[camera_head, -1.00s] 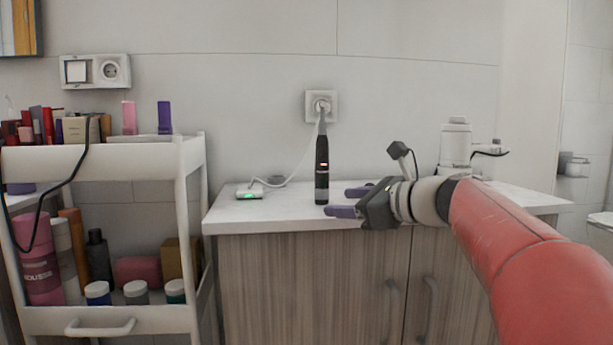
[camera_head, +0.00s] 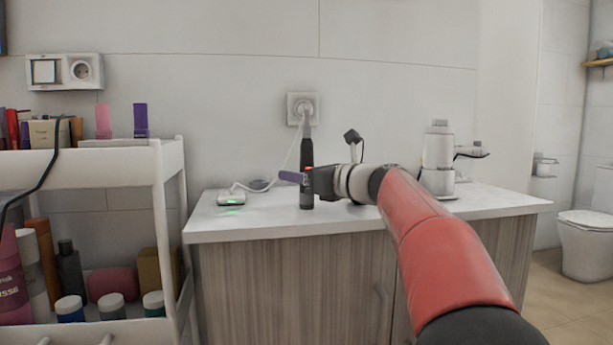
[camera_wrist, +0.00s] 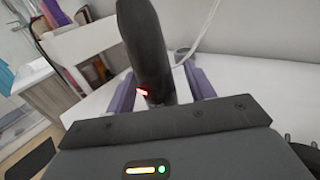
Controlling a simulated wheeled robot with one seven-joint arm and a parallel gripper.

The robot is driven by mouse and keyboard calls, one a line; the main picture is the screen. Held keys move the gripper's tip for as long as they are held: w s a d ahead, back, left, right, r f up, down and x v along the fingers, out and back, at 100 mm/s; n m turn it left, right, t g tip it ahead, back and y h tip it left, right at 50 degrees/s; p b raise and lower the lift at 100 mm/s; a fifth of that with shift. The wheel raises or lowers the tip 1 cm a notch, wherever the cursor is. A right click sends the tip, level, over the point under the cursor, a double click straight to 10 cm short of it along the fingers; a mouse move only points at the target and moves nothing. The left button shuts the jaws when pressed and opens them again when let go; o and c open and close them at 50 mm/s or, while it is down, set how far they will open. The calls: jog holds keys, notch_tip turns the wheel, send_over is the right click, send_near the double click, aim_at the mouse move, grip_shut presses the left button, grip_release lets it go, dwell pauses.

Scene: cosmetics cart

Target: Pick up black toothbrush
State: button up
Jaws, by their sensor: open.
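The black toothbrush (camera_head: 307,160) stands upright on the white counter (camera_head: 250,222), near its front edge. My gripper (camera_head: 299,178) is at the toothbrush's lower body, reaching in from the right. One purple finger shows to the left of the brush; the other is hidden in the head view. In the wrist view, the toothbrush (camera_wrist: 148,45) stands between the two purple fingers (camera_wrist: 160,92), with gaps on both sides at the visible parts. The jaws are open. A red light glows on the brush body.
A white charger (camera_head: 231,199) with a green light and a cable lies left on the counter. A white cart (camera_head: 160,200) with bottles and jars stands at the left. A white appliance (camera_head: 438,160) stands on the counter's right part.

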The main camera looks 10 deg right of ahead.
jog(key=shift+w, duration=0.1)
jog(key=c, duration=1.1)
